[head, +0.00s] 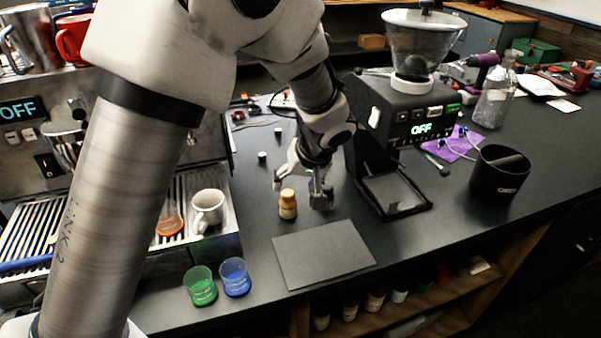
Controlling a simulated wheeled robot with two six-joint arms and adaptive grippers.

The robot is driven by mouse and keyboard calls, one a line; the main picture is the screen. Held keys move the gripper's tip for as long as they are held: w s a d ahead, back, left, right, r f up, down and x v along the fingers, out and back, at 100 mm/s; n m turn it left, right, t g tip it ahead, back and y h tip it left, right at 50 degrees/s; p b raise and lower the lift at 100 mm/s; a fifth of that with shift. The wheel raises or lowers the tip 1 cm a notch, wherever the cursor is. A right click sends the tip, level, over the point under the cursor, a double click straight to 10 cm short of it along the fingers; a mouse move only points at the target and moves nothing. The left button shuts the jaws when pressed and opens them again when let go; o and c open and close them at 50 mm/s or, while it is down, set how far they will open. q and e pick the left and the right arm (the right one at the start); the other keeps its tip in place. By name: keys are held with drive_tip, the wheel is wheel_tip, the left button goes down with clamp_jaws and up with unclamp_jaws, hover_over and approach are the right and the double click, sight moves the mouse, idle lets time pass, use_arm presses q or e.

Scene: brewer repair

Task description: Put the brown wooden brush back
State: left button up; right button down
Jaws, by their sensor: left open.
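A small upright piece (287,205) with a brown wooden-looking top and a paler lower part stands on the dark counter. It looks like the brown wooden brush, but it is too small to be sure. My left gripper (301,186) is open, with its fingers pointing down at the counter. One finger is above and behind the piece, and the other is just to its right. I cannot tell whether they touch it. My right gripper is not in view.
A dark grey mat (322,254) lies in front. The grinder (405,130) stands to the right, with a black knock box (499,174) beyond it. The espresso machine (30,150) with a white cup (208,210) is left. Green (201,287) and blue (235,278) cups stand near the front edge.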

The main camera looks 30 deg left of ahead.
use_arm(q)
drive_tip(key=v, duration=0.5)
